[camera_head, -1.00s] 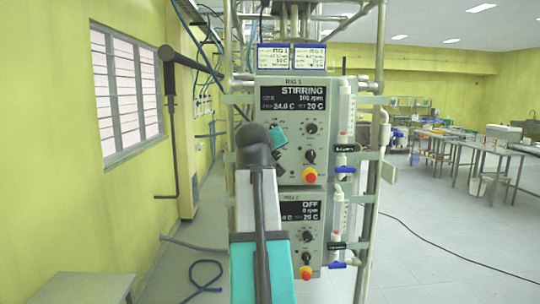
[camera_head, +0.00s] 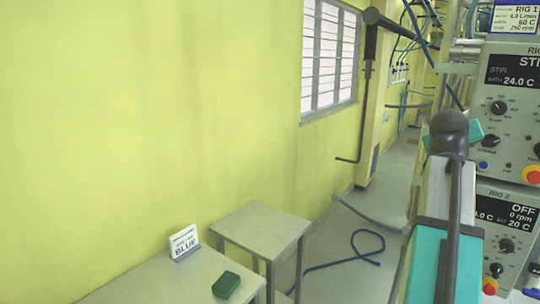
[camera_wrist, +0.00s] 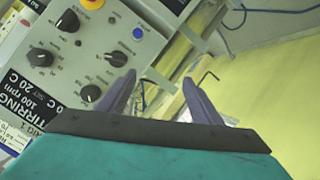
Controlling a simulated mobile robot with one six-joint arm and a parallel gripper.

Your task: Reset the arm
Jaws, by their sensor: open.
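My gripper (camera_wrist: 158,80) shows in the wrist view with its two dark fingers apart and nothing between them. It is in front of the panel of the RIG 1 control box (camera_wrist: 80,45), near its black knobs and blue button, and looks clear of them. In the head view my arm stands at the right, in front of the RIG 1 box (camera_head: 512,105). There only a bit of my teal gripper body shows beside the arm; the fingers are hidden.
The RIG 2 box (camera_head: 515,215), reading OFF, is below RIG 1. A blue hose (camera_head: 345,262) lies on the floor.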

